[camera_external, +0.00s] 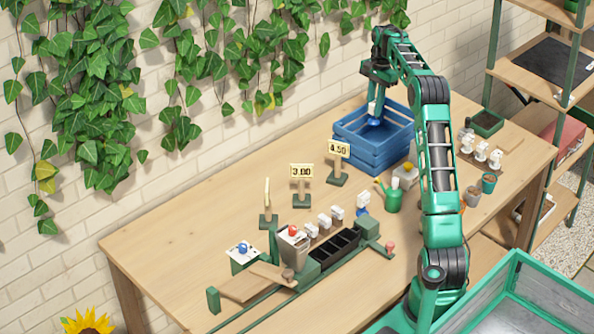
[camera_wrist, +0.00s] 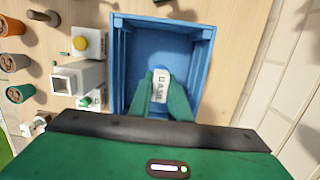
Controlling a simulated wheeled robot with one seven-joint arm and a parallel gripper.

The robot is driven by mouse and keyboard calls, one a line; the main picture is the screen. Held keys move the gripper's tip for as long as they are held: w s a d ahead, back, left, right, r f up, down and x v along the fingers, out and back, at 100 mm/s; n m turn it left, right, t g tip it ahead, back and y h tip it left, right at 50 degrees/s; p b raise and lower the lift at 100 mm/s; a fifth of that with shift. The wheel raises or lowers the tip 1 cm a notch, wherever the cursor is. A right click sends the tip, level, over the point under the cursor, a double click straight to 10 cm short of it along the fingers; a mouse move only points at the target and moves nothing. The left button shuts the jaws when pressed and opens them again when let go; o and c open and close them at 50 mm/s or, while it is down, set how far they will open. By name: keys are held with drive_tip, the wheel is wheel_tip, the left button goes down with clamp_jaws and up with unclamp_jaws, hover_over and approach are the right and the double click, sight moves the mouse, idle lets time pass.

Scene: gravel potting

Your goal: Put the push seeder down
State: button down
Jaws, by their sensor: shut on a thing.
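The push seeder (camera_wrist: 160,88) has a white, lettered upper part and a blue end. My gripper (camera_wrist: 166,98) is shut on it, with a green finger on each side. In the external view my gripper (camera_external: 376,92) points down over the blue crate (camera_external: 373,161), and the seeder's blue end (camera_external: 375,121) hangs at the crate's opening. In the wrist view the blue crate (camera_wrist: 118,65) surrounds the seeder, and its visible floor is bare. I cannot tell whether the seeder touches the crate floor.
A green watering can (camera_external: 393,199) and a white yellow-topped dispenser (camera_external: 405,175) stand beside the crate. Price signs (camera_external: 339,151) stand left of it. Pots (camera_external: 488,183) and a dark tray (camera_external: 486,124) are to the right. The table's left end (camera_external: 160,245) is clear.

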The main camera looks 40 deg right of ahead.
wheel_tip(320, 180, down, 12)
drive_tip(key=shift+r, duration=0.1)
idle(0.5)
drive_tip(key=c, duration=1.6)
unclamp_jaws()
drive_tip(key=shift+f, duration=0.2)
drive_tip(key=shift+c, duration=0.2)
drive_tip(key=shift+r, duration=0.1)
